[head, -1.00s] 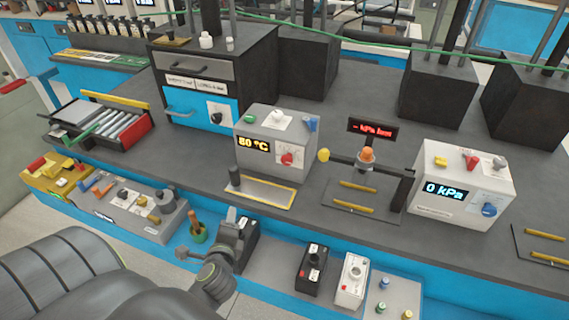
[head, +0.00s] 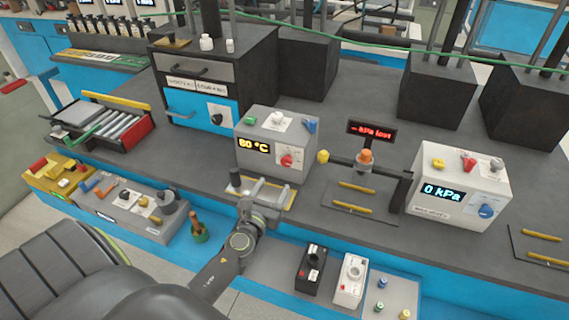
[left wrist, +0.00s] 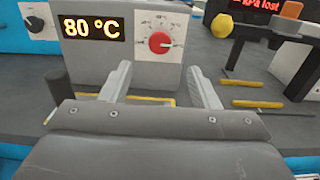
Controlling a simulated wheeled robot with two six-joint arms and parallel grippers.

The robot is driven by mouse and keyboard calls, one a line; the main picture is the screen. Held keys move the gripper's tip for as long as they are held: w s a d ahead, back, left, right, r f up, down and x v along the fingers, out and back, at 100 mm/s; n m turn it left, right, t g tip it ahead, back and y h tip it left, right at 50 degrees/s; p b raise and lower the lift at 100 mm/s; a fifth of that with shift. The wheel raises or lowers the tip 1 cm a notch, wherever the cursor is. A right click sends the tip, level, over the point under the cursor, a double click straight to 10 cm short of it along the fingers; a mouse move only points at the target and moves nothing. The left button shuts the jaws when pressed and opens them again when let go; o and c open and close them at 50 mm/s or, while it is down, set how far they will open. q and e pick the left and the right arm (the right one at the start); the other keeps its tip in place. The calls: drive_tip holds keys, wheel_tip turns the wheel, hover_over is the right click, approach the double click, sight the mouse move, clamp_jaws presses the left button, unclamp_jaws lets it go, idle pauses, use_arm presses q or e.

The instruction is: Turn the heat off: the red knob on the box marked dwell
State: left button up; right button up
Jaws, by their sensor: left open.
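A white box (head: 262,150) with a yellow lit display stands mid-bench. The display (left wrist: 92,26) reads 80 °C in the left wrist view. Its red knob (head: 287,160) sits on the front face, on a small white dial plate, and also shows in the left wrist view (left wrist: 160,42). The knob's setting and any "dwell" marking are too small to read. My left gripper (head: 268,187) is open and empty in front of this box. In the left wrist view its fingers (left wrist: 160,75) lie either side of and below the knob, apart from it. My right gripper is not in view.
A yellow-edged plate (head: 291,200) lies below the fingers, beside a dark post (head: 235,178). A yellow ball-ended lever (head: 323,156) and an orange-topped fitting (head: 366,157) stand to the right. A second white box (head: 458,190) reads 0 kPa.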

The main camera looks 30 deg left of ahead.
sight(286, 164)
use_arm(q)
drive_tip(key=x, duration=1)
drive_tip(key=shift+a, duration=0.1)
drive_tip(key=shift+c, duration=0.4)
drive_tip(key=c, duration=0.9)
